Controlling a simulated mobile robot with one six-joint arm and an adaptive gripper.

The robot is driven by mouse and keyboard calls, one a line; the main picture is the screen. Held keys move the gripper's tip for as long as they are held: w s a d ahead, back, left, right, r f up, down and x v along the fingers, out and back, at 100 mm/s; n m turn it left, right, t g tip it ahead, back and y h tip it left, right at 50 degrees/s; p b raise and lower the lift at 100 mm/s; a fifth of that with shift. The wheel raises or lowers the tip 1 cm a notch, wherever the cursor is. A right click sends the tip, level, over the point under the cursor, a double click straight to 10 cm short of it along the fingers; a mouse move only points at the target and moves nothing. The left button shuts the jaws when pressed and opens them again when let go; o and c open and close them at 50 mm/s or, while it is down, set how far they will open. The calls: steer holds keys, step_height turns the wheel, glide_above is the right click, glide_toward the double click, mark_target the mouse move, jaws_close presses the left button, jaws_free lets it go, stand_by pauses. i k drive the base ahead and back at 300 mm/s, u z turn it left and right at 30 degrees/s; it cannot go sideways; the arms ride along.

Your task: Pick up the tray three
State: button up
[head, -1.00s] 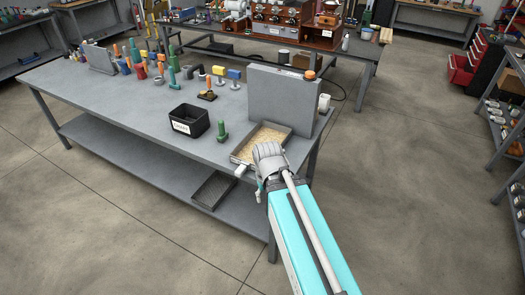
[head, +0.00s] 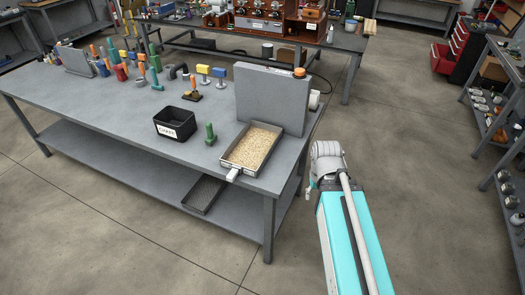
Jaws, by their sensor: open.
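A shallow metal tray (head: 226,162) filled with tan grains lies on the near right end of the grey workbench, in the head view. A pale handle (head: 233,174) sticks out at its front. I can read no number on it. A dark empty tray (head: 204,194) lies on the lower shelf. My gripper (head: 311,186) is to the right of the grain tray, past the bench end, apart from it and empty. It is open, though its fingers are mostly hidden behind my wrist.
A grey upright panel (head: 271,101) stands right behind the grain tray. A black labelled bin (head: 174,123) and a green upright piece (head: 210,134) stand to its left. Several coloured-handled tools fill the far left. The floor right of the bench (head: 400,150) is clear.

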mark_target(250, 152)
steer(key=z, duration=0.6)
steer(key=k, duration=0.85)
steer(key=u, duration=1.1)
steer(key=i, duration=0.5)
steer(key=z, duration=0.05)
